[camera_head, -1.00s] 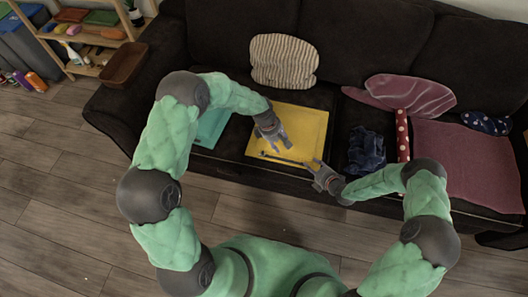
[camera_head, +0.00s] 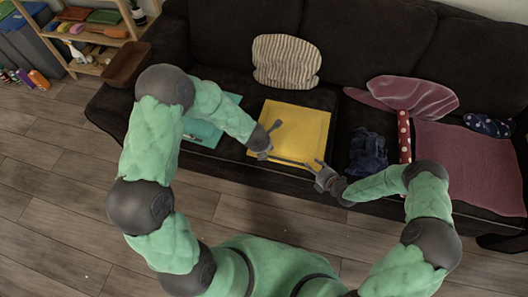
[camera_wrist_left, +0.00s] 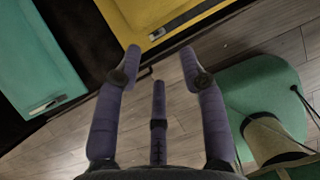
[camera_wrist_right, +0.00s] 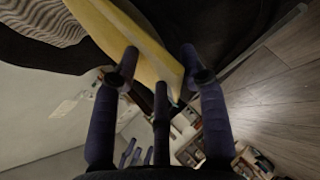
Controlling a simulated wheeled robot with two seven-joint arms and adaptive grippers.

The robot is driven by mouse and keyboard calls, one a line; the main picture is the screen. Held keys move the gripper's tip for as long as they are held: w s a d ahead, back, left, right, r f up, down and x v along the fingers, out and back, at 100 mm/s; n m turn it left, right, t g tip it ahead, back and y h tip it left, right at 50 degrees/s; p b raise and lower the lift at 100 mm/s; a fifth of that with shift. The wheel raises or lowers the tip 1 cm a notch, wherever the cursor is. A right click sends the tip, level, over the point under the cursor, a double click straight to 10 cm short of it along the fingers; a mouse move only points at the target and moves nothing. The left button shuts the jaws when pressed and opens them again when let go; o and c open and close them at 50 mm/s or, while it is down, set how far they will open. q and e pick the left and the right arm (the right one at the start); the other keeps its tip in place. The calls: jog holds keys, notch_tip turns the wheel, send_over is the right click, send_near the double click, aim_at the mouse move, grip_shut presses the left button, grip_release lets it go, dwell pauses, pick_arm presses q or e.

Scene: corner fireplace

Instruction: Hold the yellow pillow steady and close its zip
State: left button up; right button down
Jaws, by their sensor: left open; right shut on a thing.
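The yellow pillow (camera_head: 300,125) lies flat on the sofa seat, its near edge along the seat front. My right gripper (camera_head: 321,166) is shut on its near right corner; the right wrist view shows the yellow cloth (camera_wrist_right: 146,58) between the fingers. My left gripper (camera_head: 275,144) is open near the pillow's near left corner. In the left wrist view the pillow edge (camera_wrist_left: 190,20) lies beyond the open fingers, with a pale zip pull (camera_wrist_left: 157,34) on it. Nothing is between those fingers. How far the zip is closed cannot be told.
A teal pillow (camera_head: 202,134) lies left of the yellow one, partly behind my left arm. A striped cushion (camera_head: 286,62) leans behind. Dark blue cloth (camera_head: 367,150) and a red dotted item (camera_head: 404,137) lie to the right. The floor in front is clear.

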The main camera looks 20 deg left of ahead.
pick_arm(q)
jog(key=shift+n, duration=0.5)
jog(key=x, duration=0.4)
jog(key=a+x, duration=0.1)
jog(key=x, duration=0.2)
jog(key=s+x, duration=0.1)
jog(key=x, duration=0.3)
jog(key=shift+w+a+f, duration=0.15)
jog(key=shift+f, duration=0.45)
grip_shut()
